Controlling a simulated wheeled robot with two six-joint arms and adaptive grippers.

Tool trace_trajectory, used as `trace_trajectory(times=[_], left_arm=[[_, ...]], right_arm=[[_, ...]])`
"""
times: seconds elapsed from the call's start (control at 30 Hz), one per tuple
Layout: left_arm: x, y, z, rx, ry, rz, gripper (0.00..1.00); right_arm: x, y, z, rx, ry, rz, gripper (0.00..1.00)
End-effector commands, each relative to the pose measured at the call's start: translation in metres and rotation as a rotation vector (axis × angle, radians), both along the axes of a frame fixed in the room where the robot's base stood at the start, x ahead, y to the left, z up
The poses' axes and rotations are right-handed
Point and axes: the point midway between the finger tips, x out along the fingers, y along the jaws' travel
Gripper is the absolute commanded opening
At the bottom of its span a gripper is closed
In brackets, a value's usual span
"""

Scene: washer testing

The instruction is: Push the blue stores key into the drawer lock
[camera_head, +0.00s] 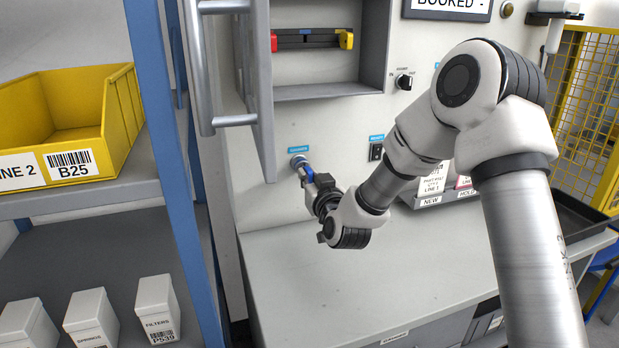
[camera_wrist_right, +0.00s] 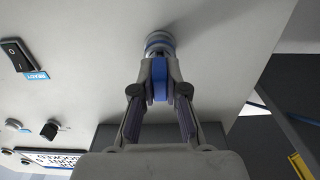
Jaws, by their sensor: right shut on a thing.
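The lock (camera_head: 297,161) is a round metal cylinder on the pale panel, below a small blue label. My left gripper is not in view.
An open grey door with a bar handle (camera_head: 200,75) stands left of the lock. A blue-framed shelf holds a yellow bin (camera_head: 95,130) and white boxes (camera_head: 90,315). A black switch (camera_head: 376,152) sits right of the lock. The worktop (camera_head: 330,290) below is mostly clear.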

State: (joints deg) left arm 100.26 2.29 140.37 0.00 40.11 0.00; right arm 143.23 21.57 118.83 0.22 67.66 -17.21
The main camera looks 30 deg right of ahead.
Motion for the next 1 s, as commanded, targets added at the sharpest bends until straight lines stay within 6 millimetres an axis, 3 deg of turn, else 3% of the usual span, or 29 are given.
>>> trace_trajectory(times=[0.83,0.9,0.93,1.0], left_arm=[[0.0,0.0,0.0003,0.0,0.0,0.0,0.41],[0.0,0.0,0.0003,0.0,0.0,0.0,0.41],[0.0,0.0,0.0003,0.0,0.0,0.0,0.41],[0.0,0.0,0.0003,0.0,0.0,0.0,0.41]], right_arm=[[0.0088,-0.002,0.0004,0.0,0.0,0.0,0.0],[0.0087,-0.002,0.0004,0.0,0.0,0.0,0.33],[0.0087,-0.002,0.0004,0.0,0.0,0.0,0.41],[0.0087,-0.0021,0.0003,0.0,0.0,0.0,0.41]])
